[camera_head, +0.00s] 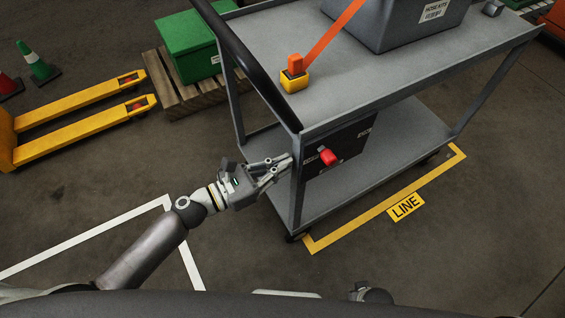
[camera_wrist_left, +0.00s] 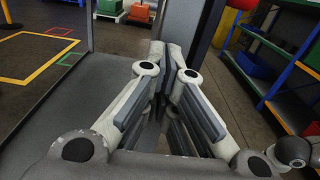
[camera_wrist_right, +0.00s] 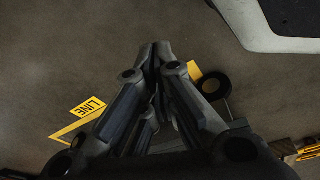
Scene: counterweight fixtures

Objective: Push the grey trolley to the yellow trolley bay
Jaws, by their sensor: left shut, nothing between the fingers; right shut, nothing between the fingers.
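The grey trolley (camera_head: 420,128) stands upright in the head view, with a dark push handle (camera_head: 248,62) on its left end. A yellow floor outline (camera_head: 385,205) with a LINE label (camera_head: 405,206) runs along the trolley's near side and hides partly under it. My left gripper (camera_head: 286,163) is shut and empty, its fingertips at the trolley's near left corner post; I cannot tell if they touch. The grey post also fills the space ahead of the fingertips in the left wrist view (camera_wrist_left: 172,48). My right gripper (camera_wrist_right: 160,48) is shut and empty above the floor, near the LINE label.
The trolley carries a grey bin (camera_head: 395,22) and a yellow and orange block (camera_head: 294,75). A yellow pallet jack (camera_head: 75,112) and a wooden pallet (camera_head: 180,95) with a green box (camera_head: 188,45) stand at left. White floor lines (camera_head: 85,235) mark the lower left.

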